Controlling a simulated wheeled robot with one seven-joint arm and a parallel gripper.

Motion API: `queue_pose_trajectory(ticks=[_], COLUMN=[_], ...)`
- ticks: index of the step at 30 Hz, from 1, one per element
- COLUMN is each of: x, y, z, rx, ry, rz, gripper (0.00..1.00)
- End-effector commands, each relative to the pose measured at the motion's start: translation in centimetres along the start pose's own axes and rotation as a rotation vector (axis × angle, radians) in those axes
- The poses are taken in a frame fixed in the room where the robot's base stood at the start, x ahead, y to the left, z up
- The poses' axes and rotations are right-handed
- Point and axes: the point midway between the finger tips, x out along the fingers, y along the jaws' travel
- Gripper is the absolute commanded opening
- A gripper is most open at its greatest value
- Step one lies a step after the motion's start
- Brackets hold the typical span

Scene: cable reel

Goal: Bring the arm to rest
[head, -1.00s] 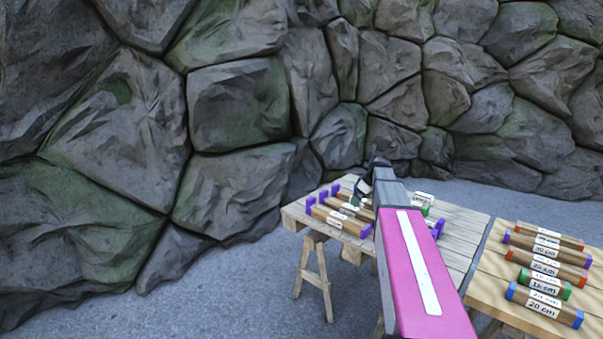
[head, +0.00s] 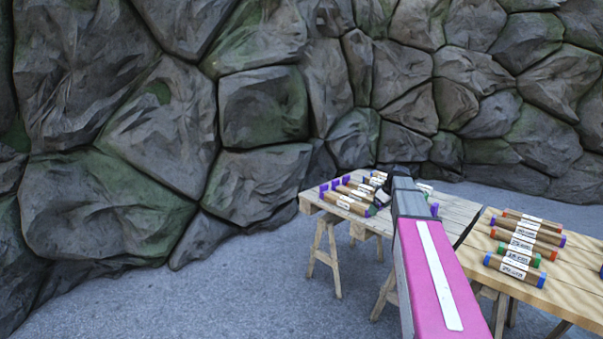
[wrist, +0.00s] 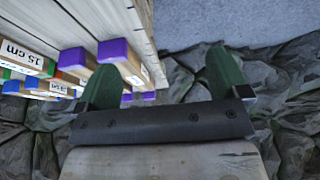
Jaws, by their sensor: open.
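My pink and grey arm reaches from the bottom of the head view over the table on the left. My gripper (wrist: 165,80) shows in the wrist view as two dark green fingers set wide apart. It is open and nothing is between the fingertips. In the head view its fingers are mostly hidden at the end of my arm. Beside the left finger in the wrist view lie blocks with purple ends (wrist: 122,58); I cannot tell whether the finger touches one.
A wooden trestle table (head: 455,212) holds several labelled pieces with purple ends (head: 345,203). A second wooden table (head: 480,258) at the right holds several labelled pieces with coloured ends (head: 513,267). A rock wall (head: 262,105) stands behind. Grey floor (head: 250,290) is open at the left.

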Motion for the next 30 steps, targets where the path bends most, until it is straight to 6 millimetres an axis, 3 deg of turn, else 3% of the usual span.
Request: queue_pose_trajectory(ticks=[11,17,22,27,30], x=[3.1,5.5,8.0,10.3,11.0], y=[-5.2,-9.8,-15.6,-23.9,-27.6], z=[2.5,4.9,8.1,13.2,15.8], rx=[0.119,0.226,0.359,0.545,0.638], ry=[-0.058,-0.113,-0.181,-0.278,-0.322], rz=[-0.007,-0.004,0.011,0.058,0.095], gripper=[0.93,0.93,0.93,0.93,0.93])
